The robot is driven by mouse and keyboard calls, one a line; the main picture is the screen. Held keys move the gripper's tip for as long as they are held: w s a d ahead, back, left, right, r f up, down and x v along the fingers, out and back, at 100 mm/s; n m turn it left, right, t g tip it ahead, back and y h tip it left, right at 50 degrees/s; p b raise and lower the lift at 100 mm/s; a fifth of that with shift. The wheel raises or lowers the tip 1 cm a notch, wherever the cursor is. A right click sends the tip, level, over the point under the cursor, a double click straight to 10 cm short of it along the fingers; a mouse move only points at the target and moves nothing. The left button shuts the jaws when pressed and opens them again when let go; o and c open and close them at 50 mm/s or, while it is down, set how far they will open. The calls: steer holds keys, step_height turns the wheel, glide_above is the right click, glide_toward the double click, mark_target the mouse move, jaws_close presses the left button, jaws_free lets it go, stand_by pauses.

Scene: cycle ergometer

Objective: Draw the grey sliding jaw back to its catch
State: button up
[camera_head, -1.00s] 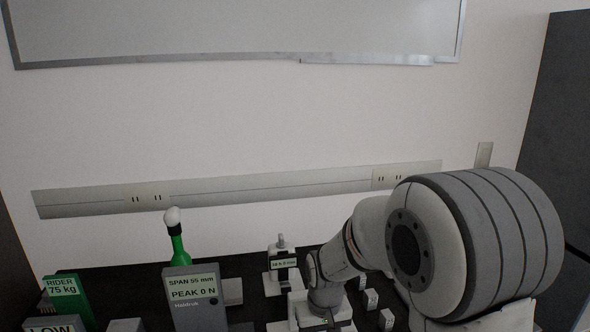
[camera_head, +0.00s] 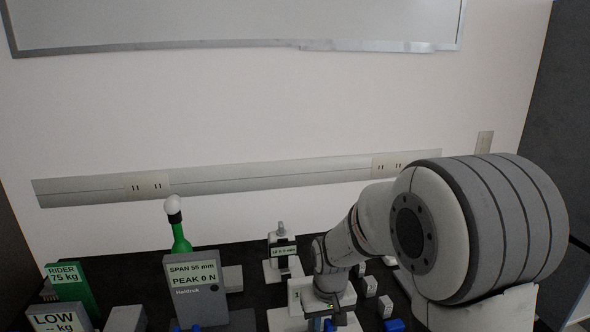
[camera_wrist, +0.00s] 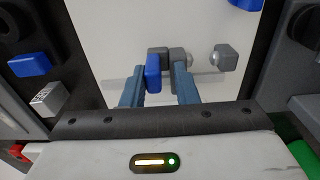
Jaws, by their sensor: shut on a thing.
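In the wrist view my gripper (camera_wrist: 160,74) has its two blue-grey fingers on either side of a small cluster over a white plate (camera_wrist: 110,50). The cluster has a grey block, which looks like the grey sliding jaw (camera_wrist: 178,56), and an upright blue piece (camera_wrist: 153,74) beside it. The fingers are shut on the jaw; the exact contact is partly hidden. Another grey block (camera_wrist: 225,57) stands apart to the right, near a thin pale rod. I cannot tell which part is the catch. In the head view my gripper is low at the bottom edge, mostly hidden by my wrist.
A grey display reading SPAN 55 mm, PEAK 0 N (camera_head: 195,288) stands left of my arm, with a green white-tipped handle (camera_head: 177,225) behind it. A small labelled stand (camera_head: 283,250) is behind my wrist. Small white blocks (camera_head: 370,286) lie right of it. RIDER and LOW signs (camera_head: 68,283) stand far left.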

steer(key=shift+s+d+f, duration=0.1)
steer(key=shift+d+f, duration=0.4)
steer(key=shift+d, duration=0.15)
steer(key=shift+s+d+f, duration=0.1)
steer(key=shift+d+f, duration=0.35)
steer(key=shift+d, duration=0.2)
steer(key=o, duration=0.9)
steer(key=r+p, duration=0.2)
steer(key=r, duration=0.1)
steer(key=r+p, duration=0.2)
steer(key=r, duration=0.1)
steer(key=w+r+p, duration=0.1)
steer(key=r+p, duration=0.2)
steer(key=shift+r, duration=0.2)
